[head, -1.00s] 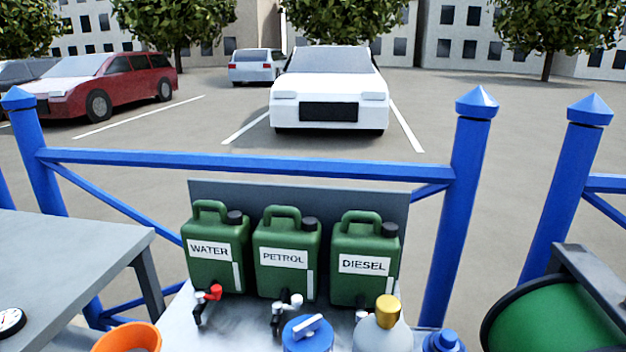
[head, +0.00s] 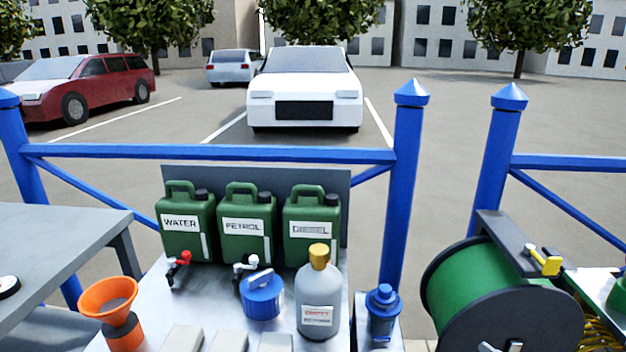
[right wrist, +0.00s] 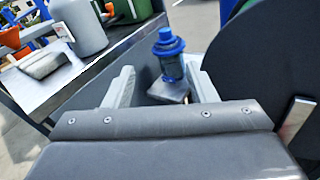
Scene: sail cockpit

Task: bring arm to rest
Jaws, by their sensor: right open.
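My right gripper (right wrist: 163,88) shows in the right wrist view with its two pale fingers spread apart and nothing between them. Beyond the fingers a blue fitting (right wrist: 169,55) stands on a small grey block, apart from them. The same blue fitting (head: 382,312) shows in the head view, right of the metal bench. Neither of my grippers shows in the head view.
The metal bench (head: 150,280) holds green WATER, PETROL and DIESEL cans, a grey bottle (head: 318,300), a blue-lidded container (head: 262,295) and an orange funnel (head: 108,300). A green hose reel (head: 470,290) stands at right. A blue fence (head: 220,152) runs behind.

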